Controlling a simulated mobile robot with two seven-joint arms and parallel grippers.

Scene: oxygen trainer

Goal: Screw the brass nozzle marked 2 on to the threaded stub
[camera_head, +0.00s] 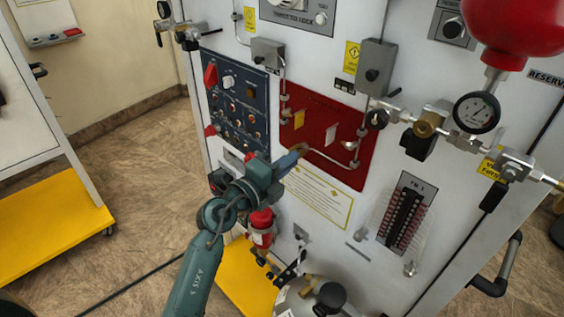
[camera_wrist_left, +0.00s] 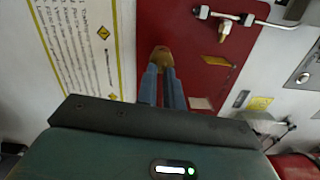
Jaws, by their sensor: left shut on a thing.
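My left gripper (camera_head: 301,149) is in front of the red panel (camera_head: 322,110). It also shows in the left wrist view (camera_wrist_left: 163,72), where its blue fingers are shut on a small brass nozzle (camera_wrist_left: 162,56). The nozzle's far end sticks out past the fingertips. Its number cannot be read. In the left wrist view a small brass-coloured fitting (camera_wrist_left: 223,36) on the red panel lies ahead and to the right of the nozzle, apart from it. I cannot tell whether this is the threaded stub. My right gripper is not in view.
A bent metal pipe (camera_head: 330,161) runs across the red panel's lower part. A dark blue switch panel (camera_head: 235,98) is to its left. A gauge (camera_head: 476,112) and valves stand out at the right. A red canister (camera_head: 261,225) is below my left gripper.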

